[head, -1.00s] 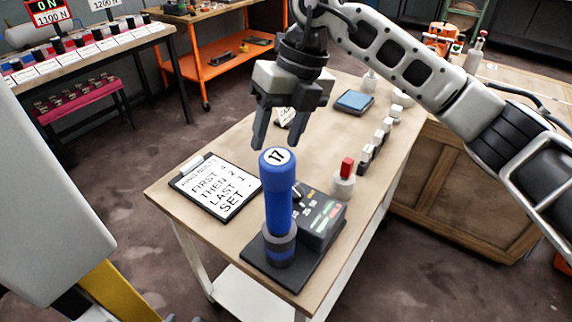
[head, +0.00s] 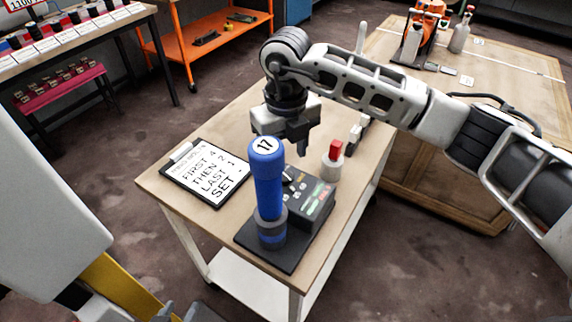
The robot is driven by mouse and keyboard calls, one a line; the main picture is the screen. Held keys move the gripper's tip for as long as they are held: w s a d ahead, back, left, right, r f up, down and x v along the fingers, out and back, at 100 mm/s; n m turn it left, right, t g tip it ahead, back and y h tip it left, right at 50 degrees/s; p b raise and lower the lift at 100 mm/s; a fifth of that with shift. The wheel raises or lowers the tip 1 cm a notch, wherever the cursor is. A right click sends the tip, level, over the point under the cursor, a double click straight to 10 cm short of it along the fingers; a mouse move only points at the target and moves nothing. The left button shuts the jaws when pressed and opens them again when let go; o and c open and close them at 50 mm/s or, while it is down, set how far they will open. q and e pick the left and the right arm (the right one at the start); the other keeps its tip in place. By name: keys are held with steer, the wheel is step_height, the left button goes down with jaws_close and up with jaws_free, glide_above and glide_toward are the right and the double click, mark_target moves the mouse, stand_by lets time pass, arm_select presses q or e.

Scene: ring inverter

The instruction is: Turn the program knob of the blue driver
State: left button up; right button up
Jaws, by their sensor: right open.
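The blue driver (head: 268,190) stands upright on a dark base plate (head: 290,252), with a "17" label on its top. Its dark control box (head: 312,203), with a lit panel, sits beside it on the right. A small dark and white part at the box's far end, near the driver, may be the program knob (head: 289,177); it is too small to make out clearly. My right gripper (head: 296,150) points down just behind the driver's top and above that end; its fingers are partly hidden by the driver. Part of my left gripper (head: 182,312) shows at the bottom edge, left of the table.
A clipboard (head: 205,172) reading "FIRST 4 THEN 2 LAST 1 SET" lies left of the driver on the wooden table (head: 228,124). A white cylinder with a red top (head: 333,162) stands to the right. Small blocks (head: 356,130) stand behind it, partly under my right arm.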

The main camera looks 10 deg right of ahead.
mark_target(286, 176)
steer(key=shift+f+p, duration=0.3)
steer(key=shift+f, duration=2.45)
steer(key=c, duration=1)
